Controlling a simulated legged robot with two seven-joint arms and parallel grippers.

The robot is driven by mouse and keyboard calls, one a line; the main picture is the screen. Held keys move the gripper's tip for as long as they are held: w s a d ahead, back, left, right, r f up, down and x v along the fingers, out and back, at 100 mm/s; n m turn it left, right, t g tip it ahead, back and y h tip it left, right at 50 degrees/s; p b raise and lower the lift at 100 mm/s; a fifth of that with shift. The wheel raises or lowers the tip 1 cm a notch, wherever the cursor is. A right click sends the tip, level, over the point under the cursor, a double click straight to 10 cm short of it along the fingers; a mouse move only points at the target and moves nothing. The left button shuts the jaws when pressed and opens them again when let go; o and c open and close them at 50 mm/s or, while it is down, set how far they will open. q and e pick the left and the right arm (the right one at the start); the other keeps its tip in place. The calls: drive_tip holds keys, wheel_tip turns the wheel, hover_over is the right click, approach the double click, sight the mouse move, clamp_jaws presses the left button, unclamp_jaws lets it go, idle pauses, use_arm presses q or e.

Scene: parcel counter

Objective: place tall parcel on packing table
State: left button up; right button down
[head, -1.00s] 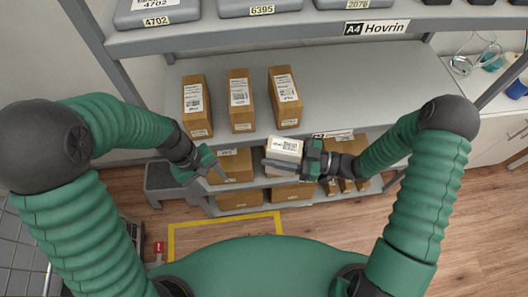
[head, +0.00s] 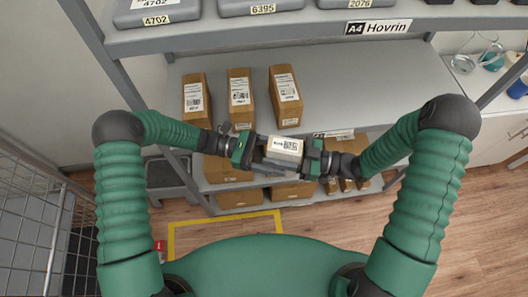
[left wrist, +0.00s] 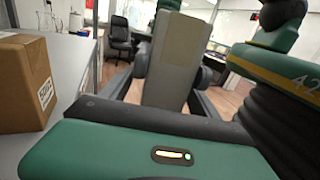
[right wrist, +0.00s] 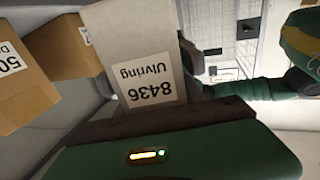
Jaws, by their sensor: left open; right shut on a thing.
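The tall parcel (head: 285,147) is off-white with a label on top, held in the air in front of the shelf. My right gripper (head: 296,160) is shut on it from the right. The right wrist view shows its grey-white side (right wrist: 140,45) with a label reading 8436 Ulvring. My left gripper (head: 268,160) is at its left side and open. In the left wrist view the parcel (left wrist: 172,60) stands between the left fingers; whether they touch it I cannot tell. I cannot make out a packing table.
Three brown boxes (head: 240,98) stand on the shelf board (head: 340,90) behind my grippers. More brown boxes (head: 240,199) sit on lower boards. A wire cage (head: 35,215) is at the left. A yellow floor outline (head: 225,220) lies below. Floor at the right is clear.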

use_arm(q)
drive_tip(key=shift+x, duration=1.05)
drive_tip(key=shift+a, duration=0.15)
drive_tip(key=c, duration=0.5)
use_arm(e)
drive_tip(key=shift+a, duration=0.15)
use_arm(q)
clamp_jaws()
use_arm(e)
drive_tip(key=shift+s, duration=0.1)
drive_tip(key=c, duration=0.6)
unclamp_jaws()
drive_tip(key=shift+c, duration=0.2)
